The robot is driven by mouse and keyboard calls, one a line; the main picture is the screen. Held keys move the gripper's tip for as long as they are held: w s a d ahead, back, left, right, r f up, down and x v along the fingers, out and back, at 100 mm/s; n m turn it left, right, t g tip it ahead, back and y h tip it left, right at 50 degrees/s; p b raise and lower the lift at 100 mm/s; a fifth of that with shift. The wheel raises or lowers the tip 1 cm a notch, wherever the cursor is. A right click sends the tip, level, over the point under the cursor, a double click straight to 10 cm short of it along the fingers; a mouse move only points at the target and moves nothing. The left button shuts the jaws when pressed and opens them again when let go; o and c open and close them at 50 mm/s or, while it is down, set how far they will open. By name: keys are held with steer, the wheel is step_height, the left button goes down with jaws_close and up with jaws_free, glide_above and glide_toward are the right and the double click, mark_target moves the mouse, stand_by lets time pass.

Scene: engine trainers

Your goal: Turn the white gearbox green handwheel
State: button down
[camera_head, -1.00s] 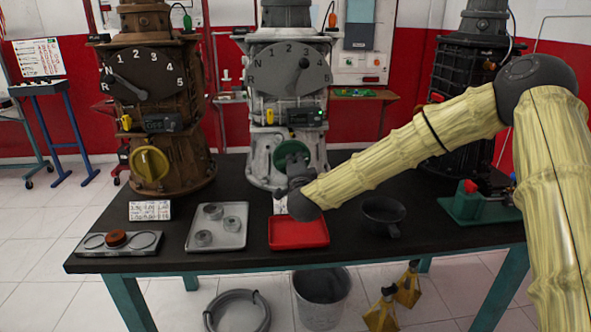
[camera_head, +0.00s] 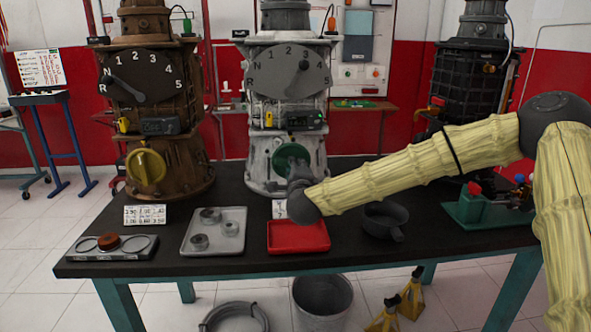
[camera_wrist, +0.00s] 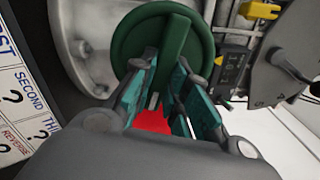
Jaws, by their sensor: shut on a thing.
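The white gearbox (camera_head: 262,160) stands at the back middle of the table, with a numbered dial (camera_head: 290,72) on its upper front. Its round green handwheel (camera_head: 291,155) is low on the front. In the wrist view the handwheel (camera_wrist: 128,45) has a raised bar across its face, upright and slightly tilted. My gripper (camera_wrist: 166,68) has its teal-padded fingers on either side of the bar's lower part, shut on it. In the head view my gripper (camera_head: 298,180) is in front of the handwheel and hides its lower part.
A brown gearbox (camera_head: 180,155) with a yellow handwheel (camera_head: 146,166) stands left, a black one (camera_head: 470,85) right. In front are a grey tray (camera_head: 235,240) with rings, a red tray (camera_head: 298,237), a dark bowl (camera_head: 385,220) and a green fixture (camera_head: 478,212).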

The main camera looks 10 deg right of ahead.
steer(key=shift+d+f, duration=0.1)
steer(key=shift+f, duration=0.05)
steer(key=c, duration=1.4)
jaws_free()
steer(key=shift+d, duration=0.1)
steer(key=s, duration=0.4)
steer(key=s+a, duration=0.1)
steer(key=s, duration=0.7)
steer(key=shift+a, duration=0.35)
steer(key=shift+a, duration=0.1)
